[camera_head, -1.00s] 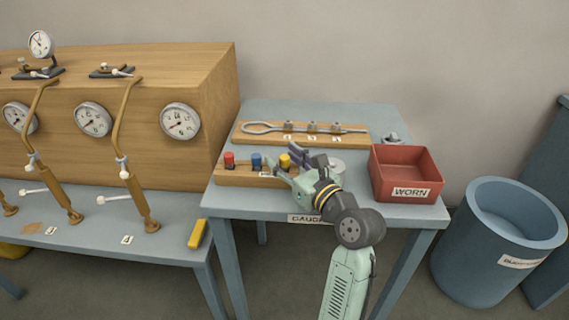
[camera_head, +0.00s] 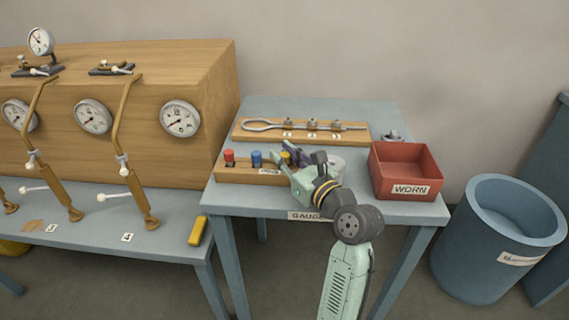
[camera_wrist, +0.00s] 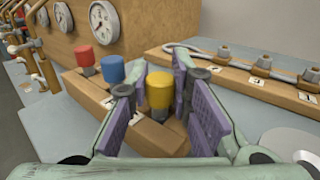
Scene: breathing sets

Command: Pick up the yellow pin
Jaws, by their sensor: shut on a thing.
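The yellow pin (camera_wrist: 159,92) stands upright at the right end of a wooden pin block (camera_head: 236,175). In the head view its yellow top (camera_head: 285,157) is partly covered by my fingers. My gripper (camera_head: 289,160) is at the block's right end, with its purple-padded fingers on either side of the pin. It is shut on the pin, which appears still seated in the block. A red pin (camera_wrist: 86,57) and a blue pin (camera_wrist: 112,70) stand in the same block to its left.
Behind is a wooden board (camera_head: 360,139) with a looped rod. A red bin (camera_head: 408,190) labelled WORN stands right on the table (camera_head: 270,206). A grey disc (camera_wrist: 292,144) lies close to the right of my gripper. A wooden gauge cabinet (camera_head: 225,110) rises at left.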

